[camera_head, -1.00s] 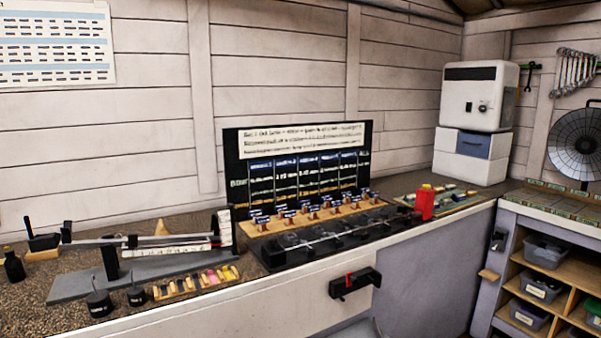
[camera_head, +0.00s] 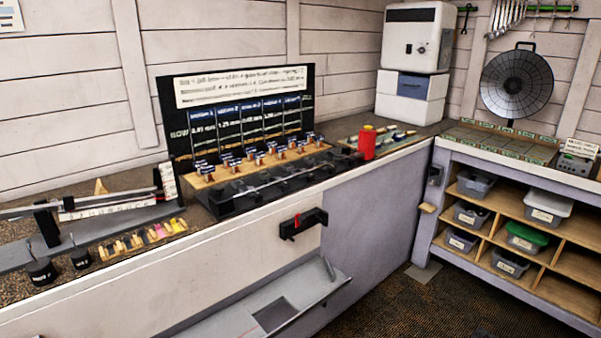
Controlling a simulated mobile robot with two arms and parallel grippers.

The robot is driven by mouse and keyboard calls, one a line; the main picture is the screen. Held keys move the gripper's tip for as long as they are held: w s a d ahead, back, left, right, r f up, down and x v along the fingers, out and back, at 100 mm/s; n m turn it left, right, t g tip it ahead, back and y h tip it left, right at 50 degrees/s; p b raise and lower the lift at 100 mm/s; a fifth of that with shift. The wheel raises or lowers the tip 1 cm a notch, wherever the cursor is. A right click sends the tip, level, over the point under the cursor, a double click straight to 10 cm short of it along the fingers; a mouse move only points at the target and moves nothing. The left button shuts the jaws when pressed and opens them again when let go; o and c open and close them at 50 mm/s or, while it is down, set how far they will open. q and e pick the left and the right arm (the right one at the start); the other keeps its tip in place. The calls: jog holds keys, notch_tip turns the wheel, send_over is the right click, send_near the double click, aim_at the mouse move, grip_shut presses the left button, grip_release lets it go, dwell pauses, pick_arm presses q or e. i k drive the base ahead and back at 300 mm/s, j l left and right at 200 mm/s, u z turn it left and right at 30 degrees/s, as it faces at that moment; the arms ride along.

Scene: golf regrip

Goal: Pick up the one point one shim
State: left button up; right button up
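A wooden rack (camera_head: 262,163) with several small blue-labelled pieces stands on the bench, in front of a black board (camera_head: 245,118) with a printed chart. Any shims are too small to tell apart, and I cannot make out which is one point one. A small wooden tray (camera_head: 143,240) with several coloured pieces lies at the front left of the bench. Neither of my grippers is in view.
A balance-like scale (camera_head: 80,210) stands at the left. A red bottle (camera_head: 367,142) stands at the bench's right part. A black clamp (camera_head: 303,223) juts from the bench front, above a grey tray (camera_head: 318,278). Shelves (camera_head: 475,240) with bins stand right; floor there looks clear.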

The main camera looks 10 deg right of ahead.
aim_at(280, 149)
jog(key=u, duration=0.45)
jog(key=i+l+u, duration=0.45)
jog(key=l, duration=0.2)
jog(key=l+u, duration=0.2)
jog(key=l, duration=0.15)
jog(key=i+l+u, duration=0.2)
jog(key=l, duration=0.25)
